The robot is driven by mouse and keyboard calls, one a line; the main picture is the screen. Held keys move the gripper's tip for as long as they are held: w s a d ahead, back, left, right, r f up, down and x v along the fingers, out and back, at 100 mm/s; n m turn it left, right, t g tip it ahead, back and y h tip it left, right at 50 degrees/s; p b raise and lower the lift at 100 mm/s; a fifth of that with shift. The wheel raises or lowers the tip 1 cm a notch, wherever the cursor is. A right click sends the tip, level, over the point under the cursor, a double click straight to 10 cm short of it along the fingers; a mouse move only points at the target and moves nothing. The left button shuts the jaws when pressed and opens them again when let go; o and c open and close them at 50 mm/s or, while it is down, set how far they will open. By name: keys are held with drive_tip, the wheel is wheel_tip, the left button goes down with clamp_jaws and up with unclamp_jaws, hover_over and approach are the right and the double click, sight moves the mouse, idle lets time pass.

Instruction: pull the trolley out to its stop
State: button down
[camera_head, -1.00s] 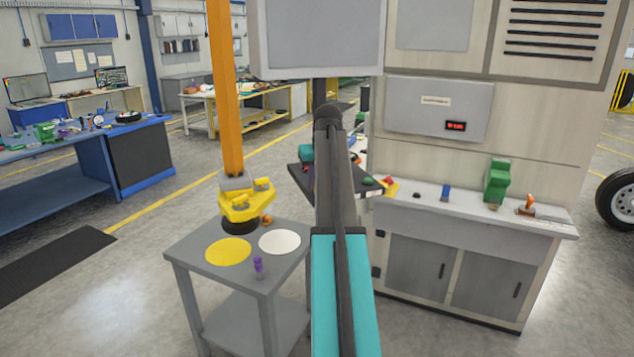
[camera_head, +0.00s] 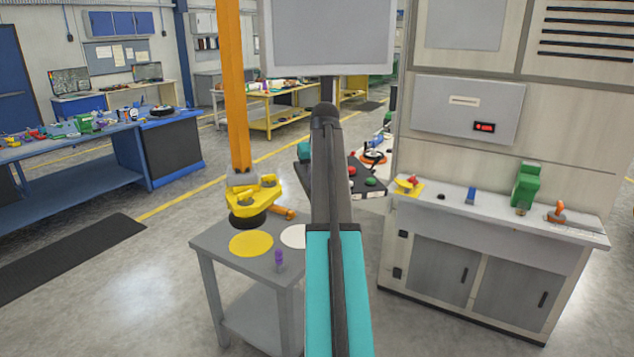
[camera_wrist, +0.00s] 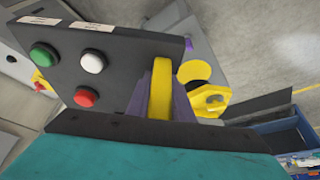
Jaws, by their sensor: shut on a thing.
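My gripper (camera_wrist: 163,78) shows in the wrist view, its purple fingers closed on either side of a yellow bar (camera_wrist: 160,98). What the bar is fixed to is hidden. In the head view my arm hides the gripper and the bar. A yellow tool head (camera_head: 252,193) with a black disc under it hangs from an orange post (camera_head: 232,95), over the back of a grey table. An orange grip sticks out to its right. It also shows in the wrist view (camera_wrist: 209,103). I cannot tell which part is the trolley, nor see its stop.
A dark button panel (camera_head: 372,192) stands beside my arm; its green, white and red buttons (camera_wrist: 93,62) show close to my gripper. The grey table (camera_head: 222,247) bears a yellow disc, a white disc and a purple piece.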

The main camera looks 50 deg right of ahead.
drive_tip(key=c, duration=1.6)
unclamp_jaws()
drive_tip(key=shift+w+a, duration=0.1)
drive_tip(key=shift+a, duration=0.3)
drive_tip(key=shift+o, duration=0.2)
drive_tip(key=shift+d, duration=0.2)
drive_tip(key=shift+r, duration=0.15)
drive_tip(key=b+v, duration=0.4)
drive_tip(key=v, duration=0.9)
drive_tip(key=shift+s+r, duration=0.15)
drive_tip(key=shift+s, duration=0.05)
drive_tip(key=shift+s, duration=0.1)
